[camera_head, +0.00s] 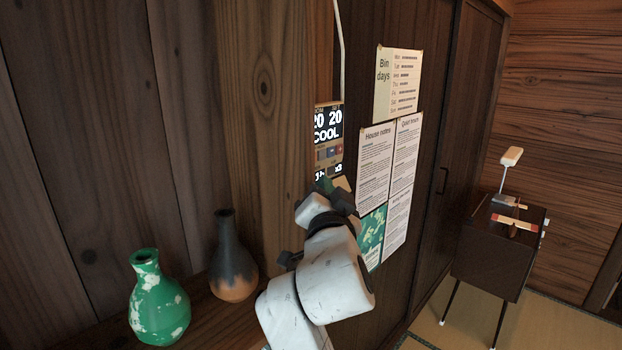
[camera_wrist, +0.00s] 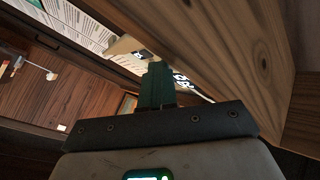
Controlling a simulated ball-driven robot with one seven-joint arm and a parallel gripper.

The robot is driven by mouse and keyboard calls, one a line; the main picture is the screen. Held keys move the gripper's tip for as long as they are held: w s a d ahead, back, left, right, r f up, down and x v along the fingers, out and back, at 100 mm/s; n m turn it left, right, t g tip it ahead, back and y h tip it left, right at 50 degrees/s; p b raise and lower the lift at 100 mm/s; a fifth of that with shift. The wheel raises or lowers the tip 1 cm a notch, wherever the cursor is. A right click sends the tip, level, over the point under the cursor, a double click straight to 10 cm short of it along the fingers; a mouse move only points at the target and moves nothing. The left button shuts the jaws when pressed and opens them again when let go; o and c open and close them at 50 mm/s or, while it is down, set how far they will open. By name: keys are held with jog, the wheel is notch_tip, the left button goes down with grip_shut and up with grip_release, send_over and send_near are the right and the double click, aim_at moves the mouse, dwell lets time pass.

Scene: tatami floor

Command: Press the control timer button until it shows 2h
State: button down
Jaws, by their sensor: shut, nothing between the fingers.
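The control panel (camera_head: 328,135) is mounted on the wooden wall in the head view. Its lit screen reads "20 20" and "COOL", with small buttons below. A lower strip of lit text is partly hidden by my gripper, and I cannot read a timer value there. My gripper (camera_head: 326,184) is shut and empty, at the panel's lower part. In the wrist view the shut fingers (camera_wrist: 157,84) point at the panel's edge, where some white lit characters (camera_wrist: 181,79) show. I cannot tell whether the fingertips touch a button.
Posters (camera_head: 392,170) hang on the wall right of the panel. A green vase (camera_head: 158,300) and a dark brown vase (camera_head: 232,262) stand on a ledge at lower left. A dark small table (camera_head: 497,255) with a lamp stands at right on the tatami floor.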

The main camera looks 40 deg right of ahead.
jog(key=shift+s+d, duration=0.1)
jog(key=shift+s, duration=1.65)
jog(key=shift+f, duration=0.1)
jog(key=s+a+f+n+g+y, duration=0.1)
jog(key=s+f+n+g+y, duration=0.15)
jog(key=f, duration=0.65)
jog(key=s+a+f+n+g+y, duration=0.1)
jog(key=s+a+f+n+y, duration=0.15)
jog(key=f, duration=0.65)
jog(key=s+a+f+n+g+y, duration=0.1)
jog(key=f+n+g+y, duration=0.15)
jog(key=f, duration=0.65)
jog(key=s+a+f+n+g+y, duration=0.2)
jog(key=s+a+f+n+g, duration=0.1)
jog(key=s+f, duration=0.5)
jog(key=s+a+f+n+g+y, duration=0.3)
jog(key=s+f, duration=0.5)
jog(key=s, duration=0.3)
jog(key=a+n+g, duration=0.1)
jog(key=a+n, duration=0.1)
jog(key=a, duration=0.1)
jog(key=shift+s+f+y, duration=0.35)
jog(key=shift+s+f, duration=0.05)
